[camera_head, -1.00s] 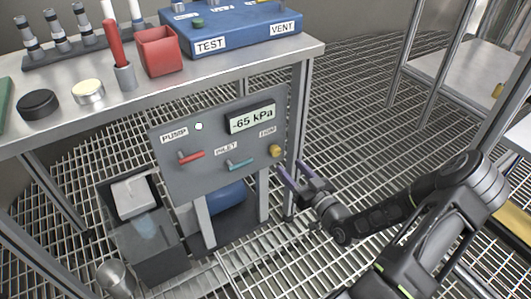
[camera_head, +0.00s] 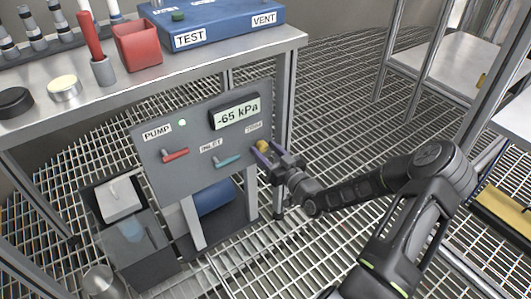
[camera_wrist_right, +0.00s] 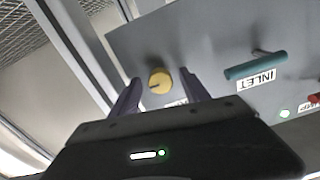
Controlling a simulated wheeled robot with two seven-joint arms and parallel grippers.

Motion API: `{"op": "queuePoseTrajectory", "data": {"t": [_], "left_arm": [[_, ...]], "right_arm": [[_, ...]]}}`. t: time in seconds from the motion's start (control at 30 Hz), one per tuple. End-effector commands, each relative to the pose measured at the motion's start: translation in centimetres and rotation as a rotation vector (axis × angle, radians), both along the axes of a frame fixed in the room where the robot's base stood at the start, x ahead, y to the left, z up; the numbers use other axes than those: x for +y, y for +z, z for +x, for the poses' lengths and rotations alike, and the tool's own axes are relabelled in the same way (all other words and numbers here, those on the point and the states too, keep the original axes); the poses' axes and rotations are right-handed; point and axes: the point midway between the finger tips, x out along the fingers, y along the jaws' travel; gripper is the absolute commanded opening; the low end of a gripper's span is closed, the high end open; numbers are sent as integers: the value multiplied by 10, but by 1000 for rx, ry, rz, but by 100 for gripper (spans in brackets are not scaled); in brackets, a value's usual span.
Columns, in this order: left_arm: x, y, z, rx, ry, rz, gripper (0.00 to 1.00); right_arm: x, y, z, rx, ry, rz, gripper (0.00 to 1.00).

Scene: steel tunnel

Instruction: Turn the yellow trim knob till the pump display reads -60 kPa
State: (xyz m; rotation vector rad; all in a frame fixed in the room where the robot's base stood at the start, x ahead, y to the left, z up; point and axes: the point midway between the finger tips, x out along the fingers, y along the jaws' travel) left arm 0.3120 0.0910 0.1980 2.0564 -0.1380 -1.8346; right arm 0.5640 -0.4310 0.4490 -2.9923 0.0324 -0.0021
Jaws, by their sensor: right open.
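The yellow trim knob (camera_head: 262,146) is at the right side of the grey pump panel (camera_head: 190,145), under a label that is too small to read surely. The pump display (camera_head: 236,112) reads -65 kPa. My right gripper (camera_head: 264,154) is open at the knob, with its purple fingers near it. In the right wrist view the knob (camera_wrist_right: 160,80) shows between the two fingertips, with a dark mark on its face. I cannot tell whether the fingers touch it. My left gripper is not in view.
On the panel are a red PUMP handle (camera_head: 175,155), a teal INLET handle (camera_head: 228,161) and a green lamp (camera_head: 182,122). The steel bench (camera_head: 180,75) overhangs the panel, and its leg (camera_head: 286,95) stands just right of it. Open grating lies further right.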

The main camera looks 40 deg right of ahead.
Motion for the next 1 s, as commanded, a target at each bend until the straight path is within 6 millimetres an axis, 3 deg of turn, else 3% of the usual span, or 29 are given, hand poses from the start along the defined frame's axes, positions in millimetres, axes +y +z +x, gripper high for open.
{"op": "queuePoseTrajectory", "data": {"t": [0.3,0.9,1.0], "left_arm": [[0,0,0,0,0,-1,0],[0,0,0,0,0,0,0],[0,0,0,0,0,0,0]], "right_arm": [[0,0,2,0,0,0,52],[0,0,2,0,0,0,3],[0,0,2,0,0,0,0]]}}
